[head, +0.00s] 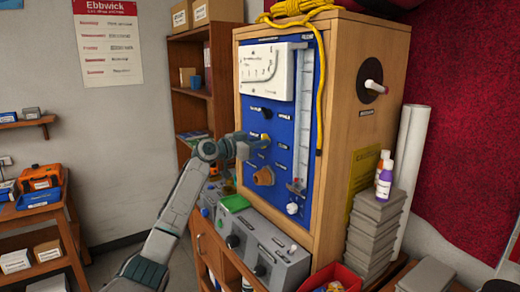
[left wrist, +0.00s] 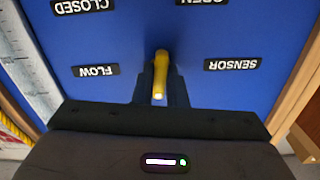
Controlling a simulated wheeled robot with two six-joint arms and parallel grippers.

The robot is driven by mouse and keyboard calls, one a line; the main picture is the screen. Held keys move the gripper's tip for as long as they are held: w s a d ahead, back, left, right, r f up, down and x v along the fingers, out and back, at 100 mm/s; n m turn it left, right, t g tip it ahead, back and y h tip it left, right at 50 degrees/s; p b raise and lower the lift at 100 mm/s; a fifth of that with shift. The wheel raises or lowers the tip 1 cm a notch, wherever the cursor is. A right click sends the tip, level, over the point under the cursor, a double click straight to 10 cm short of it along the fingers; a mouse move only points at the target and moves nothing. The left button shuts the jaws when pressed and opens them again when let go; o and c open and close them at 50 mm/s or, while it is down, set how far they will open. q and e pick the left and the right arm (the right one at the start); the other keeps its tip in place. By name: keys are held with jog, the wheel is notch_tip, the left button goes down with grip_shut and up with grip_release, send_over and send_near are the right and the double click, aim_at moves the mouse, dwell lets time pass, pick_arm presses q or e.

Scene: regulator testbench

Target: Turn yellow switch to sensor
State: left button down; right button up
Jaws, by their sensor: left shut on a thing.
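The yellow switch (left wrist: 160,78) is a small lever on the blue panel (left wrist: 138,25). In the left wrist view it stands between the FLOW label (left wrist: 95,71) and the SENSOR label (left wrist: 231,64), both upside down there, and points at neither one clearly. My left gripper (left wrist: 160,88) is shut on the switch, one dark finger on each side. In the head view my left gripper (head: 246,148) reaches the panel from the left. The yellow switch (head: 265,139) shows just beyond it. My right gripper is in neither view.
The panel is set in a wooden cabinet (head: 340,150). A black switch (head: 262,110) is above the yellow one and an orange knob (head: 263,176) below. A clear tube (head: 303,120) runs down the panel's right side. Grey boxes with knobs (head: 262,250) stand in front.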

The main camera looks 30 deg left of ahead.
pick_arm(q)
jog(key=shift+n, duration=5.5)
jog(key=c, duration=1.5)
grip_release()
jog(key=shift+o, duration=0.2)
